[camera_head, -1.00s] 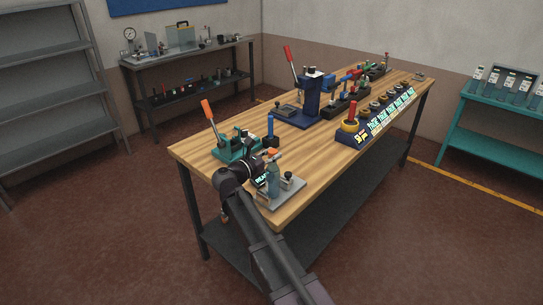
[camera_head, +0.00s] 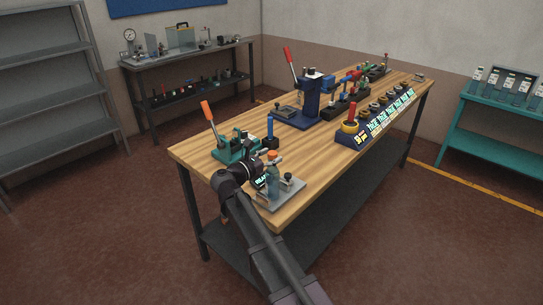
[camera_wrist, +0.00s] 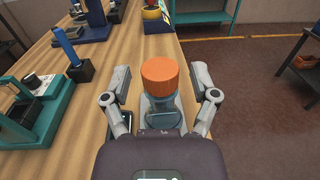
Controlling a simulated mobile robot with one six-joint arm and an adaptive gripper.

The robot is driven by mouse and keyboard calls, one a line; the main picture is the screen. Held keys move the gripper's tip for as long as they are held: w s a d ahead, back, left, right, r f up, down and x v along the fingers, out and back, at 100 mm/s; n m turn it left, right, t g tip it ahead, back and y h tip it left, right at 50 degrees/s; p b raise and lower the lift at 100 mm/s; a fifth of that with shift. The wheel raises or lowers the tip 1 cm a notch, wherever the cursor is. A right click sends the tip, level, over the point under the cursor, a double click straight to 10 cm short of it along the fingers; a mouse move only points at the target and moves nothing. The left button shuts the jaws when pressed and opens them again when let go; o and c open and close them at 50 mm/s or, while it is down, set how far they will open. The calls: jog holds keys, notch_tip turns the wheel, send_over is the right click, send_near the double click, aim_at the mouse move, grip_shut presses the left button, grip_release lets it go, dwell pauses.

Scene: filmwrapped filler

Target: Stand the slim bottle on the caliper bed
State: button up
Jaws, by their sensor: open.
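The slim bottle (camera_head: 273,182) has a clear blue-teal body and an orange cap, and it is upright. In the head view it appears to stand on the grey plate of the caliper bed (camera_head: 292,195), beside a small post with a dark knob. The wrist view looks down on its orange cap (camera_wrist: 160,76), which hides most of the body. My gripper (camera_wrist: 160,92) is open, with one finger on each side of the bottle and visible gaps to the cap. In the head view my gripper (camera_head: 263,164) is at the bottle's upper part. A small lit display shows next to the bottle.
A teal fixture with an orange lever (camera_head: 234,147) and a blue post in a black block (camera_head: 270,133) stand close behind my gripper. A blue press (camera_head: 308,100) and a rack of rings (camera_head: 375,117) stand farther along the wooden bench (camera_head: 205,158). The bench's front edge is close.

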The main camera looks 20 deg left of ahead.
jog(key=v, duration=1.1)
jog(key=shift+s, duration=0.35)
dwell(0.5)
jog(key=w+d+f+m+g, duration=0.25)
jog(key=d+f+m, duration=0.2)
jog(key=d, duration=0.55)
jog(key=w+d+f+m+g, duration=0.1)
jog(key=d+f+m+g, duration=0.3)
jog(key=d, duration=0.5)
jog(key=w+d+f+m+g, duration=0.1)
jog(key=d+f+m+g, duration=0.3)
jog(key=d, duration=0.6)
jog(key=s+d+f+m+g+y, duration=0.2)
jog(key=s+d+f+m+y, duration=0.1)
jog(key=d+m, duration=0.6)
jog(key=s+d+f+m+g+y, duration=0.3)
jog(key=s+d+m+y, duration=0.2)
jog(key=s+d+m, duration=0.2)
jog(key=d+m, duration=0.2)
jog(key=d, duration=0.1)
jog(key=shift+s+d, duration=0.2)
